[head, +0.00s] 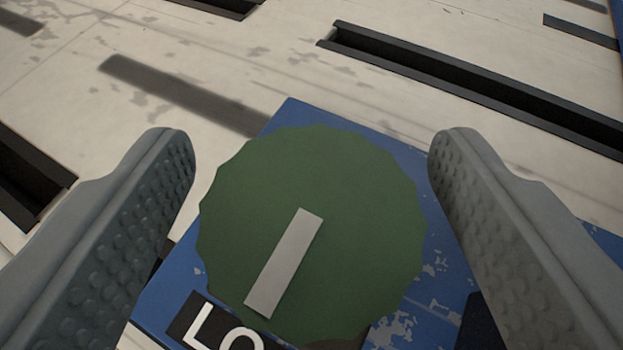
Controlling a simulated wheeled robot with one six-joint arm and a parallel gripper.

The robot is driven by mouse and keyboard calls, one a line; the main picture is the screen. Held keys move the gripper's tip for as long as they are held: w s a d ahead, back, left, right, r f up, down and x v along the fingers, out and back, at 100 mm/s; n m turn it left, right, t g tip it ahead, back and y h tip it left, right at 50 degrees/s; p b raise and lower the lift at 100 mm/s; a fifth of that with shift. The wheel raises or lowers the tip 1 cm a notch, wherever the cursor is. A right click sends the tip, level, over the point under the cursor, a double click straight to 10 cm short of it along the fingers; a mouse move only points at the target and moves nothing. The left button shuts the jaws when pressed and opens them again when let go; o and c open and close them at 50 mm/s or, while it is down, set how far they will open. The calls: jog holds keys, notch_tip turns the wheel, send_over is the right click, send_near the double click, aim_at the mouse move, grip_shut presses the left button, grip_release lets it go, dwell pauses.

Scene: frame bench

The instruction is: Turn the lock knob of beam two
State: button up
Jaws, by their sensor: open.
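A green knob (345,215) with a scalloped edge fills the middle of the head view. A light grey pointer bar (284,262) on its face is tilted, running from upper right to lower left. The knob sits on a blue plate (437,290) with chipped paint. A black label below it shows white letters "LO", the rest hidden. My gripper (312,165) is open, with one grey studded finger to the left of the knob and one to the right. A gap shows between each finger and the knob. No beam number is visible.
A pale, worn bench surface (265,60) lies beyond the plate. Long dark slots cut into it, one at upper right (480,85) and one at the left edge (25,180). A dark strip or shadow crosses behind the knob.

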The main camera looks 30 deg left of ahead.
jog(key=v, duration=1.7)
jog(key=shift+r, duration=0.15)
jog(key=shift+s, duration=0.15)
jog(key=s+d+r+m+t+h, duration=0.15)
jog(key=d+r, duration=0.25)
jog(key=r, duration=0.7)
jog(key=s+d+r+t+h, duration=0.1)
jog(key=s+d+r, duration=0.2)
jog(key=r, duration=0.8)
jog(key=s+d+r+m+t+h, duration=0.1)
jog(key=s+d+r, duration=0.25)
jog(key=r, duration=0.85)
jog(key=s+d+r+m+t+h, duration=0.1)
jog(key=s+d+r, duration=0.2)
jog(key=s+r, duration=0.7)
jog(key=s+d+r+m+h, duration=0.1)
jog(key=s+d+r, duration=0.3)
jog(key=s+r, duration=0.6)
jog(key=s, duration=0.6)
jog(key=shift+r+m+t, duration=0.25)
jog(key=shift+m+t, duration=0.1)
